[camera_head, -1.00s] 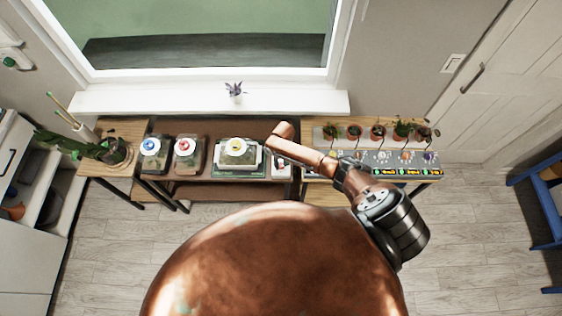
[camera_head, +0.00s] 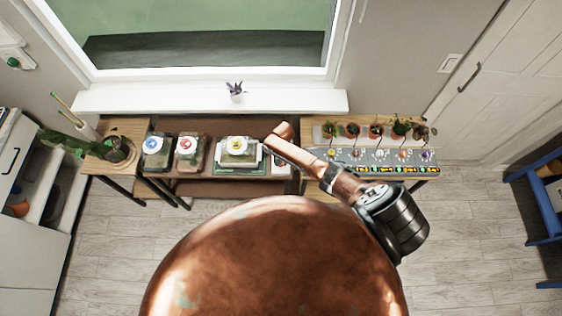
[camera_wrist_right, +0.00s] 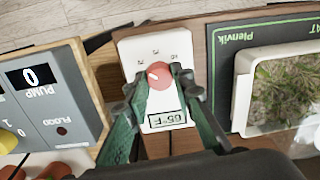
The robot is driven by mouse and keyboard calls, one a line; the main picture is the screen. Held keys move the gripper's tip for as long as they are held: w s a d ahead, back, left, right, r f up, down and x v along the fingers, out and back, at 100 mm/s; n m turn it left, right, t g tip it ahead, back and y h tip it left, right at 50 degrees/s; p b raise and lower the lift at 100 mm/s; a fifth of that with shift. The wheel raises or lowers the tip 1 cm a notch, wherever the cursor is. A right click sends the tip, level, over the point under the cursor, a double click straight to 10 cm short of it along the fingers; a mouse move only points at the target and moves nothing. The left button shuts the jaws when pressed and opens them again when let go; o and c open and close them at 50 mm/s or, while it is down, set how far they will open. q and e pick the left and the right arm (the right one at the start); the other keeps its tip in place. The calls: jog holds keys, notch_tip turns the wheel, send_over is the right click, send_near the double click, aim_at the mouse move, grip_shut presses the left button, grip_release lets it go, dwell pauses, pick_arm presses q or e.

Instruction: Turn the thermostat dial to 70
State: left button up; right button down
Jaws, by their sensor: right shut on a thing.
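The thermostat is a white upright-edged plate (camera_wrist_right: 150,48) with a round red dial (camera_wrist_right: 159,75) and a small display (camera_wrist_right: 167,119). The display appears upside down in the right wrist view and reads 65°F. Small scale marks lie around the dial, too small to read surely. My right gripper (camera_wrist_right: 160,84) is shut on the dial, with one green finger on each side of it. In the head view the thermostat (camera_head: 281,169) is partly covered by my right arm, and the gripper is hidden there. My left gripper is not in view.
A grey panel with a pump display reading 0 (camera_wrist_right: 38,76) and a yellow knob is beside the thermostat. On its other side is a dark green mat (camera_wrist_right: 227,85) with a white-rimmed planter (camera_wrist_right: 243,95). Potted plants (camera_head: 376,131) stand behind the panel.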

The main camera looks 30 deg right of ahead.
jog(key=c, duration=1.7)
grip_release()
jog(key=shift+o, duration=0.2)
notch_tip(320, 180, up, 12)
jog(key=shift+s+d, duration=0.15)
jog(key=shift+d, duration=0.1)
